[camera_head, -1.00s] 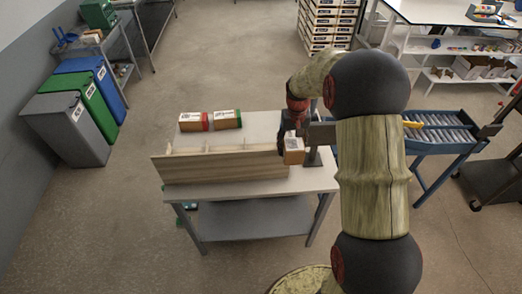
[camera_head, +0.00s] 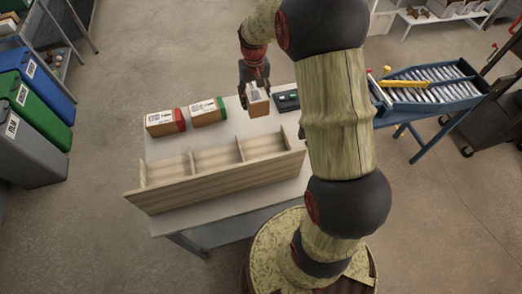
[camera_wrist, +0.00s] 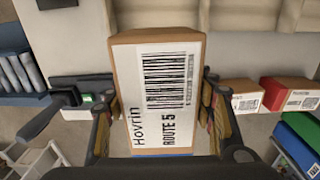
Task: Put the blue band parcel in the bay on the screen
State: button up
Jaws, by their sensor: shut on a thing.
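My gripper (camera_head: 254,84) is shut on a brown box parcel (camera_head: 258,103), held above the table behind the rack's right end. In the wrist view the parcel (camera_wrist: 158,85) sits between the fingers, its white label reading "Hovrin ROUTE 5". A thin blue strip shows at its lower edge. A wooden rack (camera_head: 215,178) with three open bays stands along the table's near side. It shows in part at the top of the wrist view (camera_wrist: 250,18). A dark device with a small green display (camera_head: 288,99), likely the screen, is right of the parcel; its content is unreadable.
A red-ended parcel (camera_head: 163,124) and a green-ended parcel (camera_head: 207,112) lie on the white table (camera_head: 170,222) behind the rack, left of my gripper. A blue roller conveyor (camera_head: 430,90) stands to the right. Coloured bins (camera_head: 38,100) stand at the far left.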

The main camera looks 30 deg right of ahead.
jog(key=s+a+f+b, duration=0.1)
jog(key=s+a, duration=0.1)
jog(key=s, duration=0.5)
jog(key=s+a+f, duration=0.2)
jog(key=s, duration=0.5)
jog(key=f, duration=0.4)
jog(key=f+b, duration=0.1)
jog(key=f, duration=0.1)
jog(key=shift+s, duration=0.3)
jog(key=shift+d+f+b, duration=0.1)
jog(key=shift+f+b, duration=0.3)
jog(key=shift+f, duration=1.8)
jog(key=shift+f, duration=0.45)
jog(key=shift+f+b, duration=0.2)
jog(key=shift+b, duration=0.15)
jog(key=o, duration=1.6)
